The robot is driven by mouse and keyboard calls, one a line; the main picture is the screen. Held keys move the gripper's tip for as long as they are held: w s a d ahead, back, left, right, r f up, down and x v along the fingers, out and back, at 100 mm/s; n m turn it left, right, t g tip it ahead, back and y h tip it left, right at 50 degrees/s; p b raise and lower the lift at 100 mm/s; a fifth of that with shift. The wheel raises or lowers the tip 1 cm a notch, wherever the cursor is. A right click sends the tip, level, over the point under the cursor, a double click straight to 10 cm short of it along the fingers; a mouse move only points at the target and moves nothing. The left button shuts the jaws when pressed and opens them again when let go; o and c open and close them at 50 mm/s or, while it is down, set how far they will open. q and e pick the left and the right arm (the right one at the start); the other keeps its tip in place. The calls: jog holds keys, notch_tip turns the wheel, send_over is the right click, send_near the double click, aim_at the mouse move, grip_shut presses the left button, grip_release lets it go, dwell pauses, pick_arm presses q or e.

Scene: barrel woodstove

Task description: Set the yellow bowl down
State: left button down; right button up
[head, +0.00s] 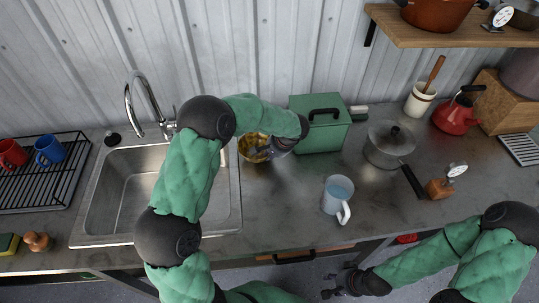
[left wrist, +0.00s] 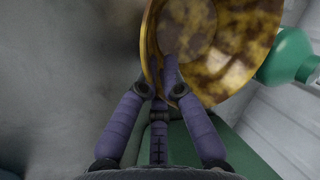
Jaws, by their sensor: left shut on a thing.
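The yellow bowl (head: 252,142), mottled with brown, is between the sink and the green box in the head view. My left gripper (head: 263,154) is shut on its rim, and my arm and fingers hide part of it. In the left wrist view the bowl (left wrist: 235,45) fills the upper right, with its rim between the fingers of my left gripper (left wrist: 167,82). I cannot tell whether the bowl touches the counter (head: 275,210). My right gripper (head: 337,284) is low in front of the counter's edge, its fingers apart and empty.
The sink (head: 120,195) lies left of the bowl. The green box (head: 320,135) stands close on its right. A mug (head: 337,194) and a lidded pan (head: 386,150) stand farther right. The counter between sink and mug is clear.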

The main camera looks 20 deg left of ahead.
pick_arm(q)
jog(key=shift+r, duration=0.15)
jog(key=c, duration=1.8)
grip_release()
jog(key=shift+f, duration=0.2)
jog(key=o, duration=0.4)
jog(key=shift+r, duration=0.1)
jog(key=shift+r, duration=0.1)
jog(key=p+v, duration=0.1)
jog(key=v, duration=1.1)
jog(key=shift+d+p, duration=0.1)
jog(key=shift+p, duration=0.2)
